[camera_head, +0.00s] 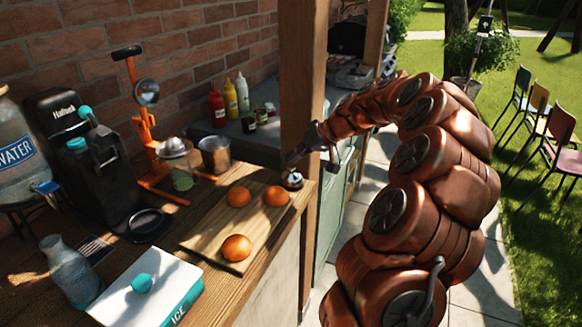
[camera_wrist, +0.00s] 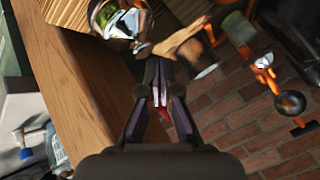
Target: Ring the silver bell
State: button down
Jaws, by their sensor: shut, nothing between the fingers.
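The silver bell (camera_head: 293,181), small and dark-based, stands at the right end of the wooden counter, beside the cutting board and the wooden post. In the wrist view a shiny rounded dome, which looks like the bell (camera_wrist: 118,18), is at the top edge, partly cut off. My gripper (camera_head: 292,160) reaches in from the right, just above the bell. In the wrist view its fingers (camera_wrist: 158,68) are closed together with nothing between them, and the dome lies just beyond and left of their tips. I cannot tell whether they touch it.
The wooden post (camera_head: 302,80) rises close behind my gripper. Oranges (camera_head: 237,248) lie on the cutting board (camera_head: 207,240). A metal cup (camera_head: 215,155) and an orange juicer press (camera_head: 145,130) stand behind. An ice box (camera_head: 150,290) is at the front.

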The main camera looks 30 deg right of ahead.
aim_at(293, 168)
jog(key=shift+r, duration=0.1)
jog(key=shift+r+p, duration=0.35)
jog(key=shift+r, duration=2.55)
jog(key=shift+a, duration=0.2)
jog(key=s+a+n+g, duration=0.1)
jog(key=s+a+g, duration=0.1)
jog(key=s+a, duration=0.45)
jog(key=s+a+f+n+g+h+p, duration=0.1)
jog(key=s+a+g, duration=0.15)
jog(key=a, duration=0.65)
jog(key=s+a+n+g, duration=0.1)
jog(key=s+a, duration=0.4)
jog(key=a, duration=0.3)
jog(key=s+f+g+h, duration=0.2)
jog(key=s+f, duration=0.1)
jog(key=s, duration=0.8)
jog(key=s+f+m+g+h+p, duration=0.1)
jog(key=s+f, duration=0.3)
jog(key=s, duration=0.8)
jog(key=shift+s+a+f+g+h, duration=0.25)
jog(key=shift+a+g+h, duration=0.1)
jog(key=shift+h, duration=0.45)
